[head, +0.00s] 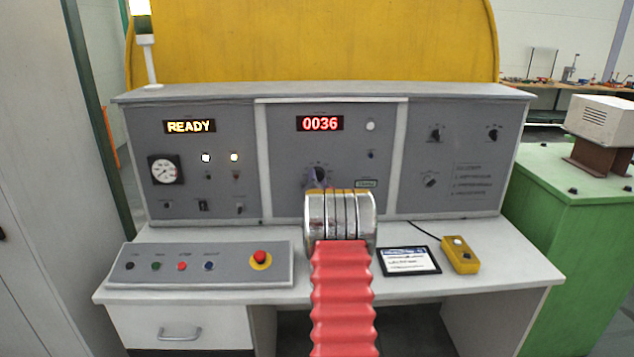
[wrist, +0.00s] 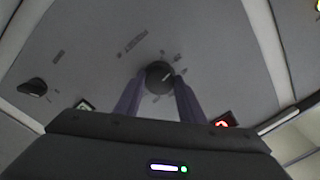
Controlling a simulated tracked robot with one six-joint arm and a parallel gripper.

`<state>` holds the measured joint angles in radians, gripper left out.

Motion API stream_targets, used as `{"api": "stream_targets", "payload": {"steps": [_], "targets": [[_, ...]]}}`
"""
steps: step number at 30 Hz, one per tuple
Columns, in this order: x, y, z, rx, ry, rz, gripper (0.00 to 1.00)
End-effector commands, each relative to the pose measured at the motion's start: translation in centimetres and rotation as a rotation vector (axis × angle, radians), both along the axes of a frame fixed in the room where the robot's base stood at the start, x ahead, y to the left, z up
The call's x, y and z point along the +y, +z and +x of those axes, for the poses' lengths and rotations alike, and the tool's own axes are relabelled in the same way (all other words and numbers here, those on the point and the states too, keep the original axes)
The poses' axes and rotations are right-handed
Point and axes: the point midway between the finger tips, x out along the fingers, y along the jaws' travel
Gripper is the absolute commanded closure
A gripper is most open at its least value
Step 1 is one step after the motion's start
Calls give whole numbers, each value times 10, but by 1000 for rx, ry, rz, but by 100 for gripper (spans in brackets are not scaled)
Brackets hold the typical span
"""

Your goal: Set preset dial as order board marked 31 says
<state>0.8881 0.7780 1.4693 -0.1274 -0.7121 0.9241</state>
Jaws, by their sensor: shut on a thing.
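The preset dial is a dark round knob (head: 319,172) on the middle panel, under a red readout (head: 320,123) showing 0036. In the wrist view the dial (wrist: 158,74) sits between the tips of my two purple fingers. My gripper (wrist: 160,84) is shut on it. In the head view my metal wrist and red arm cover the panel just below the dial, and only bits of the fingers show. A dark-framed card (head: 410,261) lies on the desk to the right of my arm; its text is too small to read, so I cannot tell whether it is board 31.
A yellow display (head: 190,126) reads READY at left. A button box (head: 200,265) with a red emergency stop (head: 260,258) stands on the desk at left. A yellow two-button pendant (head: 460,254) lies right of the card. Other knobs (head: 436,134) are on the right panel.

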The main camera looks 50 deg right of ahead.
Motion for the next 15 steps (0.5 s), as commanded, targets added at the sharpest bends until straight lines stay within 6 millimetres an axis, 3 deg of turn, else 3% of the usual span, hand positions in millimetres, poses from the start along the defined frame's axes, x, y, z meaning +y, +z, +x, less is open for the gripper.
{"api": "stream_targets", "payload": {"steps": [4, 5, 12, 15], "targets": [[-3, 1, -3, -3, -6, -1, 86], [-3, 1, -3, -3, -6, -1, 62], [-2, 1, -2, 0, -4, 0, 45], [-1, 1, -1, -1, -3, -1, 45]]}}
